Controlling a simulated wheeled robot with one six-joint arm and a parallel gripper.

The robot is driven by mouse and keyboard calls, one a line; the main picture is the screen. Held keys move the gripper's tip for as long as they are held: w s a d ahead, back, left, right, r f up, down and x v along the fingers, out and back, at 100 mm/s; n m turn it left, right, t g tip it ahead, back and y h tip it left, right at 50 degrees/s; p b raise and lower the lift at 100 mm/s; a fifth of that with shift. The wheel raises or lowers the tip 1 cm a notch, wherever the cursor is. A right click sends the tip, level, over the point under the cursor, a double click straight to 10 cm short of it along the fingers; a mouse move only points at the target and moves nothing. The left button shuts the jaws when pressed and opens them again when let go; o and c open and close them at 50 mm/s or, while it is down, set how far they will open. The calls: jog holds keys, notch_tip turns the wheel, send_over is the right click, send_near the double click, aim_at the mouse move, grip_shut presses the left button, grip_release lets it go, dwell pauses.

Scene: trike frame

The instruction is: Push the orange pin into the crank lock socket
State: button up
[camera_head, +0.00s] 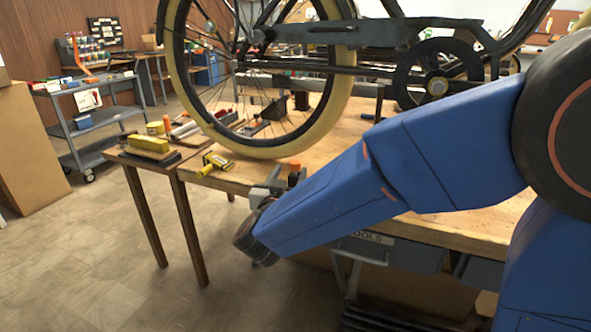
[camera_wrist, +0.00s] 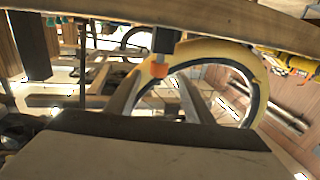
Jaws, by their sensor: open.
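The orange pin (camera_head: 295,166) shows as a small orange cap on a dark block near the front edge of the workbench. In the wrist view the orange cap (camera_wrist: 159,71) sits on a dark shaft, between and just beyond my finger ends. My gripper (camera_head: 276,181) is beside the pin at the bench edge, and its two grey fingers (camera_wrist: 158,86) are spread apart with nothing held. I cannot tell whether a finger touches the pin. The bicycle crank and chainring (camera_head: 437,85) are higher up at the right. I cannot make out the lock socket clearly.
The large wheel (camera_head: 270,150) with its cream tyre stands just behind my gripper. A yellow tool (camera_head: 215,162) lies on the workbench (camera_head: 400,225) to the left. A yellow box (camera_head: 148,143) is farther left. A grey cart (camera_head: 85,125) stands beyond open floor.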

aim_at(293, 166)
jog(key=w, duration=0.4)
jog(key=shift+w+d, duration=0.4)
jog(key=shift+w+d+f, duration=0.1)
jog(key=shift+w+d, duration=0.1)
jog(key=shift+w, duration=0.65)
jog(key=shift+w+d+f, duration=0.15)
jog(key=shift+w, duration=0.75)
jog(key=shift+w+d+f, duration=0.1)
jog(key=shift+w+d, duration=0.1)
jog(key=shift+w, duration=0.65)
jog(key=c, duration=1.1)
